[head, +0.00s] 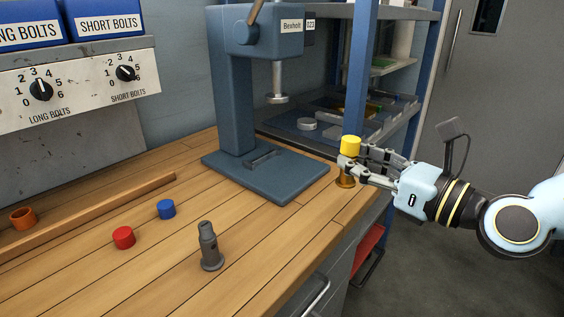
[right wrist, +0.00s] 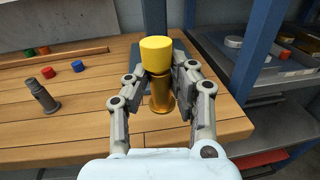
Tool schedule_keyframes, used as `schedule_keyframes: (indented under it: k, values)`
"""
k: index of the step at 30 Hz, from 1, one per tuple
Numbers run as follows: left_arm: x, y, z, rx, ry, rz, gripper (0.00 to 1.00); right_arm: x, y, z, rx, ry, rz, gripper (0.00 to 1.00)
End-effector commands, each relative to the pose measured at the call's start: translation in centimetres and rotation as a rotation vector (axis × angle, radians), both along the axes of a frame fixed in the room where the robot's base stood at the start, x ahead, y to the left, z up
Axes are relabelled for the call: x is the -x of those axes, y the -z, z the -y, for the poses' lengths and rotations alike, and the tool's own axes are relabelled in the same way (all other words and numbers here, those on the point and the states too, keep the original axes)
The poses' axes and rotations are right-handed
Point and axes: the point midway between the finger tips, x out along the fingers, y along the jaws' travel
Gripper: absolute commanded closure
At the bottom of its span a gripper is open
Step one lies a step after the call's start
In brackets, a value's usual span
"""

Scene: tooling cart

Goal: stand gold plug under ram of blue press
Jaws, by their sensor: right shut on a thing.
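The gold plug (right wrist: 161,92) has a flared foot and a yellow cap (head: 350,145) on top. In the head view its gold foot (head: 345,181) shows below the fingers, at the bench's right edge. My right gripper (head: 357,162) is shut around the upright plug; it also shows in the right wrist view (right wrist: 160,83). I cannot tell whether the foot touches the bench. My left gripper is not in view.
A grey plug (head: 209,246) stands on the wooden bench (head: 110,280) in front of the press. A blue-post shelf (head: 357,75) stands behind my right gripper.

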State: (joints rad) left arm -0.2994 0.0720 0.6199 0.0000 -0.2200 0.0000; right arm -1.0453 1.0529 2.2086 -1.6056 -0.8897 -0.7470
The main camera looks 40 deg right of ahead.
Motion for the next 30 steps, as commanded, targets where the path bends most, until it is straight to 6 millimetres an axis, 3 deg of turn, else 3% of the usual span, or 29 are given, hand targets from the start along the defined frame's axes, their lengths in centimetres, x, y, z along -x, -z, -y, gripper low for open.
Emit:
schedule_keyframes:
  k: [4, 8, 24, 30]
  values:
    - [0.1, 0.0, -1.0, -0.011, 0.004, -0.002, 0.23, 0.4, 0.6, 0.0, -0.001, 0.0, 0.001, 1.0]
    - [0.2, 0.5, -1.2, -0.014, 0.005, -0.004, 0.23, -1.3, 0.7, 0.1, -0.003, -0.002, 0.006, 1.0]
    - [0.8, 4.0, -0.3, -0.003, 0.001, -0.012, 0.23, -14.8, 0.5, 0.6, -0.009, -0.001, 0.009, 1.0]
    - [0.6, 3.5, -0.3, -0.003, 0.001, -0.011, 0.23, -17.1, 0.5, 0.7, -0.004, -0.001, 0.003, 1.0]
